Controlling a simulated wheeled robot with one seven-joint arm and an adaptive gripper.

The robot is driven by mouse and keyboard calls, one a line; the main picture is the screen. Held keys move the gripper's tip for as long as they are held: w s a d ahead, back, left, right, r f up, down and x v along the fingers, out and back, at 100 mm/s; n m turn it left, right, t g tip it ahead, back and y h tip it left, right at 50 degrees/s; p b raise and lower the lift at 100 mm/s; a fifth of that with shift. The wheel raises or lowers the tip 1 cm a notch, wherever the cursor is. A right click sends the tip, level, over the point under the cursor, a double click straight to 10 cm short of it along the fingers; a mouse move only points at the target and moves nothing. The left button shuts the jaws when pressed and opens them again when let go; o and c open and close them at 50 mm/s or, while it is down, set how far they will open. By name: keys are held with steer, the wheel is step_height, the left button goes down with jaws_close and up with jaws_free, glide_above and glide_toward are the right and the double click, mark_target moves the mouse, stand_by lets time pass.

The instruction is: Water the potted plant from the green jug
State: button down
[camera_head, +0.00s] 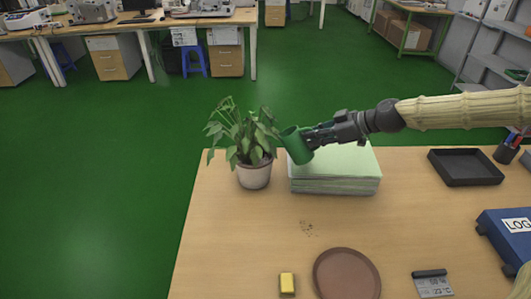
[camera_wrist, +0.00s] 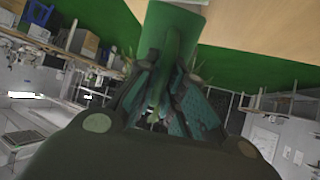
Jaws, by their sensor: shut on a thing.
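The potted plant (camera_head: 254,174) stands upright at the far left part of the table, leafy, in a pale pot. The green jug (camera_head: 296,146) is tilted toward the plant, its mouth facing up and left, just right of the leaves and above a paper stack. My gripper (camera_head: 316,138) is shut on the jug from the right. In the wrist view the jug (camera_wrist: 178,25) fills the top centre between the fingers, with some leaves behind it. I cannot see any water leaving the jug, and the jug's inside is hidden.
The stack of pale green paper (camera_head: 335,185) lies below my gripper. A brown round saucer (camera_head: 346,275), a yellow block (camera_head: 287,283), dark crumbs (camera_head: 308,228), a black tray (camera_head: 465,167) and a blue log binder (camera_head: 505,235) are on the table (camera_head: 230,245). The table's left edge is near the plant.

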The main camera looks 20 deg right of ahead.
mark_target(300, 130)
steer(key=shift+w+a+r+g+h+p, duration=0.15)
steer(key=shift+a+r, duration=0.05)
steer(key=shift+r, duration=0.2)
steer(key=shift+w+a+r+g+h+p, duration=0.1)
steer(key=shift+a+r+g+h+p, duration=0.1)
steer(key=shift+r, duration=0.15)
steer(key=shift+w+a+f, duration=0.1)
steer(key=shift+w+f, duration=0.05)
steer(key=shift+f, duration=0.1)
steer(key=shift+w+a+g+h+p, duration=0.15)
steer(key=shift+w+g+h+p, duration=0.05)
steer(key=shift+g+h+p, duration=0.2)
steer(key=shift+w+a+g+h, duration=0.15)
steer(key=shift+a+g+h, duration=0.1)
steer(key=shift+a+h, duration=0.1)
steer(key=shift+w+p, duration=0.1)
steer(key=shift+p, duration=0.4)
steer(key=shift+w+a+g+h+p, duration=0.35)
steer(key=shift+a+g+h+p, duration=0.1)
steer(key=shift+g+h, duration=0.2)
steer(key=shift+w, duration=0.15)
steer(key=shift+w+a, duration=0.15)
steer(key=shift+a, duration=0.25)
